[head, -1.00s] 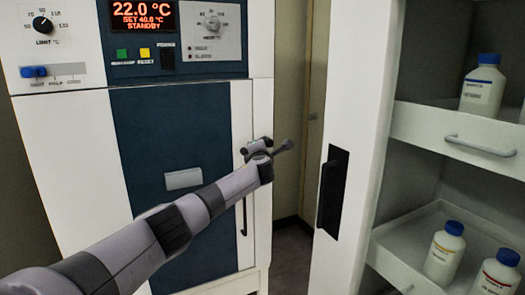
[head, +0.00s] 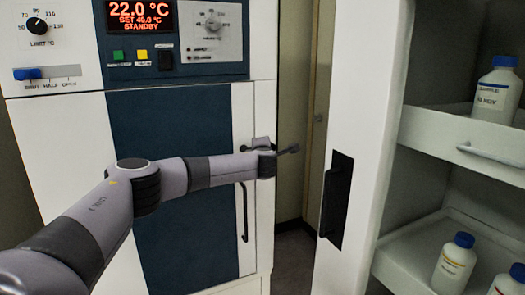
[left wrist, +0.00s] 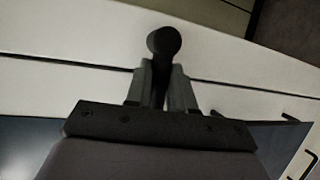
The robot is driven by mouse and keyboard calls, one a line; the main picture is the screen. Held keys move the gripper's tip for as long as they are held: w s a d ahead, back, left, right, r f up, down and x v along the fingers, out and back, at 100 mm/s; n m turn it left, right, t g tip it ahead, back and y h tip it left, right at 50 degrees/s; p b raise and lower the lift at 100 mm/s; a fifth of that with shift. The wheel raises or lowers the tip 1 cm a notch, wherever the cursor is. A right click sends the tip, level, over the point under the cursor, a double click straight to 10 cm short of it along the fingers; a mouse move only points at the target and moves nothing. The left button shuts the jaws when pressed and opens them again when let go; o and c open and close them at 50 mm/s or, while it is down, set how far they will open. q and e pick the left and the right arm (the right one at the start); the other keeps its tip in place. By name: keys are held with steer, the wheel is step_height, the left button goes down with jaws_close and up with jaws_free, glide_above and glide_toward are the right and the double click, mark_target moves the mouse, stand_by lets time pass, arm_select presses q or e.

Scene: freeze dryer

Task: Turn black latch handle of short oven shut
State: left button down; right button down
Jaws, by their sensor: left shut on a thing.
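The short oven (head: 60,140) stands at left, with a blue door panel (head: 170,125) that looks flush with its front. Its black latch handle (head: 290,149) is at the door's right edge and points to the right, about level, with a round knob at its end. In the left wrist view the handle's knob (left wrist: 163,41) sticks out beyond my fingers. My left gripper (head: 266,160) is at the latch, and its two fingers (left wrist: 160,85) are shut around the handle's shaft. My forearm hides part of the door. My right gripper is out of view.
A black vertical bar handle (head: 244,212) is below the latch. To the right, a white open cabinet door or wall with a black recessed handle (head: 336,195) stands close. Shelves there hold bottles (head: 497,88). A narrow floor gap (head: 295,255) lies between.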

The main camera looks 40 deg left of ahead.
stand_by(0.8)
arm_select(q)
steer(key=c, duration=1)
jaws_free()
steer(key=shift+d, duration=0.1)
steer(key=shift+o, duration=0.2)
steer(key=shift+s+r, duration=0.1)
steer(key=v, duration=0.7)
